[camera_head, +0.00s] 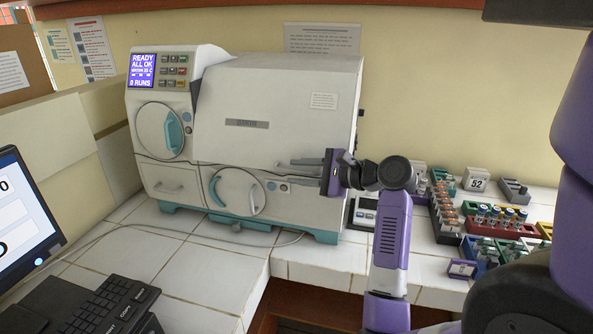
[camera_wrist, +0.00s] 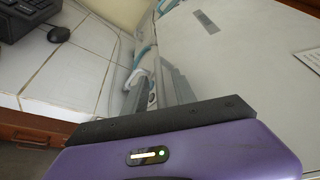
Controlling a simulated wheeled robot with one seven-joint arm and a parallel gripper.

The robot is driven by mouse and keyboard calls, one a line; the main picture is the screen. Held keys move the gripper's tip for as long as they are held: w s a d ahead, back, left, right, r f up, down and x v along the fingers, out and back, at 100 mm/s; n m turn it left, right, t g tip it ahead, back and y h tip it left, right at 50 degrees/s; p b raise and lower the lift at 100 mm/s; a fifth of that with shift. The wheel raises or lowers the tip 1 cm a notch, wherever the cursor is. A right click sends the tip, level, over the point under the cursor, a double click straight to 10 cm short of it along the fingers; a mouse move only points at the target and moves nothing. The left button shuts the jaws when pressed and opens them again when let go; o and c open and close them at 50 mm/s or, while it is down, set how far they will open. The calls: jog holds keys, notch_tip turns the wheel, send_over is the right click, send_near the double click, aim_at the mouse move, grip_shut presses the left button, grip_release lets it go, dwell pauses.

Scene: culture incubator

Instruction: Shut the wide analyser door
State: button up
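The white analyser (camera_head: 240,130) stands on the tiled bench. Its wide door (camera_head: 255,105) is the large pale sloping front panel with a dark label strip; it also fills the right of the wrist view (camera_wrist: 235,60). The panel looks lowered or nearly so; I cannot tell whether a gap is left at its lower edge. My gripper (camera_head: 300,163) is at the panel's lower right, fingers pointing left across the front. The wrist view shows the grey fingers (camera_wrist: 162,85) close together beside the panel, seemingly empty. Whether they touch it is unclear.
A small upper-left door (camera_head: 160,131) and a round lower door (camera_head: 236,192) are on the analyser's front. Sample racks (camera_head: 490,217) stand on the bench to the right. A monitor (camera_head: 22,215) and keyboard (camera_head: 105,305) are at the left. Bench in front is clear.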

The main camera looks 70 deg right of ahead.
jog(key=shift+w+f, duration=0.1)
jog(key=shift+w, duration=0.3)
grip_shut()
jog(key=shift+s+f, duration=0.1)
dwell(1.1)
